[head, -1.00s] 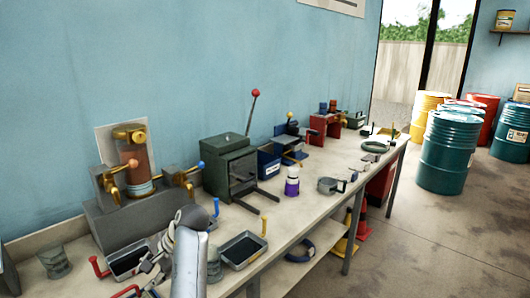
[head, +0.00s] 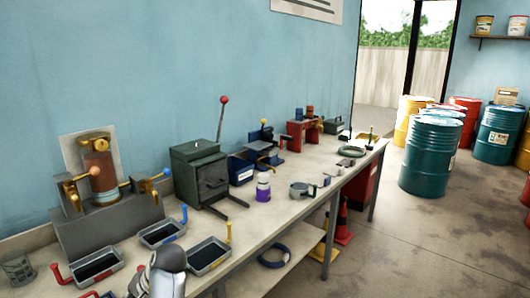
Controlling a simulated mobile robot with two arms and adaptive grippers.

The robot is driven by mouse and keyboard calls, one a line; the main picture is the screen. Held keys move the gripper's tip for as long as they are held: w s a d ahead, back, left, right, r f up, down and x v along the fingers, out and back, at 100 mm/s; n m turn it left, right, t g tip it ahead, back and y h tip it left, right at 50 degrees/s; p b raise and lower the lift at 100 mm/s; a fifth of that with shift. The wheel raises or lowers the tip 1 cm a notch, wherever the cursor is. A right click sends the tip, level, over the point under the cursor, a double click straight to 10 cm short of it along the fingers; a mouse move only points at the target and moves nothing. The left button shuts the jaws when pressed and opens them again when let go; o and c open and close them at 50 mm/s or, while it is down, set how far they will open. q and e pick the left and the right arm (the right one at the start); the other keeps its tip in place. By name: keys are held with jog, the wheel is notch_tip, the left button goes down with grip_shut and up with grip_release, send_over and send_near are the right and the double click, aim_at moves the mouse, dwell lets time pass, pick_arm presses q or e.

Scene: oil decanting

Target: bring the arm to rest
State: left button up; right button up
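One of my arms, which I take to be the left, shows at the bottom edge as a grey and white rounded link. Small grey parts beside it may belong to my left gripper (head: 139,282); its fingers are not clear, so I cannot tell if it is open or shut. It is low over the near part of the bench, in front of the shallow trays. My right gripper is not in view. The oil apparatus (head: 101,178), a brown cylinder with brass fittings on a grey block, stands at the left of the workbench (head: 262,222).
Near the arm are a red-handled tray (head: 97,266), a blue-handled tray (head: 163,232) and a yellow-handled tray (head: 209,256). A metal cup (head: 19,270) stands far left. A green machine (head: 200,172) and a purple-white bottle (head: 263,188) stand behind. Drums (head: 432,157) stand on the floor right.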

pick_arm(q)
jog(key=s+d+f+n+t+h, duration=0.1)
jog(key=s+f, duration=0.4)
jog(key=s, duration=0.2)
jog(key=s+d+f+n+t+h, duration=0.1)
jog(key=s+f+n, duration=0.1)
jog(key=s+f, duration=0.45)
jog(key=s+d+r+h, duration=0.1)
jog(key=s+d+h, duration=0.2)
jog(key=s+d, duration=0.35)
jog(key=s+d+r+h, duration=0.2)
jog(key=s+d, duration=0.2)
jog(key=s, duration=0.6)
notch_tip(320, 180, down, 28)
jog(key=s, duration=0.2)
jog(key=s+a+f+g, duration=0.2)
jog(key=s+a+f, duration=0.1)
jog(key=s+f, duration=1.2)
jog(key=shift+s, duration=0.8)
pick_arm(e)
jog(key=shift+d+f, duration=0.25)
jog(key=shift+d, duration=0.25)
pick_arm(q)
jog(key=shift+a, duration=0.1)
